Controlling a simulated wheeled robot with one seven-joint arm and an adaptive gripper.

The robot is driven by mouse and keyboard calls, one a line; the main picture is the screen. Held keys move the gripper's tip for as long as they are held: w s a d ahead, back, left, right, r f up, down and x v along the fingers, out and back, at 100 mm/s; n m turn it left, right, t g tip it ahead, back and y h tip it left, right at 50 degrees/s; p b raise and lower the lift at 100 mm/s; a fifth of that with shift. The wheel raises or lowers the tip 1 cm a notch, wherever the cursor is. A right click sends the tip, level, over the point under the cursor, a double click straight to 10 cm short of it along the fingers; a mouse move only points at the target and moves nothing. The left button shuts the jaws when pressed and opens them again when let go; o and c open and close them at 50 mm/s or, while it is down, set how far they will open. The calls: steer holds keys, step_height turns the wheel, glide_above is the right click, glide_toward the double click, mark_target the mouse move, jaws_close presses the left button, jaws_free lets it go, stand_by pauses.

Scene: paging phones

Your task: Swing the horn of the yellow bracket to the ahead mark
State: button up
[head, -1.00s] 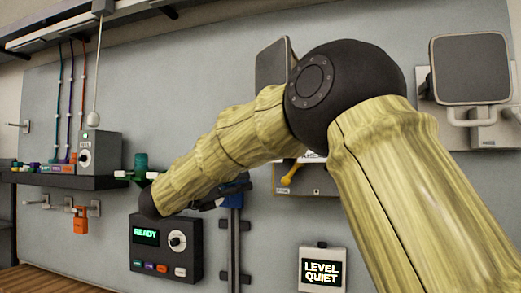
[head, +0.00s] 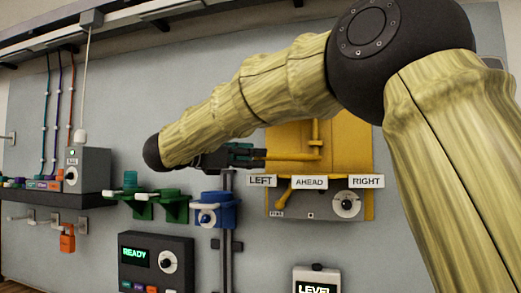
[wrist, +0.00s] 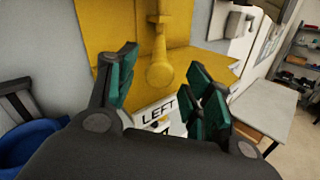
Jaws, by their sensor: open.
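The yellow bracket (head: 350,135) is on the wall, right of my gripper in the head view. Its horn (head: 285,155) sticks out to the left, level with my gripper and above the LEFT plate (head: 261,181). The AHEAD plate (head: 309,182) is at the middle and the RIGHT plate (head: 366,181) at the right. My gripper (head: 252,154) is open at the horn's left end. In the wrist view the horn's rounded end (wrist: 160,74) shows between the spread green fingers (wrist: 163,88); I cannot tell whether they touch it.
Below the plates is a grey box with a dial (head: 346,204). A blue holder (head: 215,212) and green holders (head: 172,206) stand below my gripper. A black READY box (head: 156,262) is lower left.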

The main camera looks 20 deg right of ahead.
steer(key=shift+p+x, duration=0.45)
steer(key=shift+x, duration=1.1)
jaws_close()
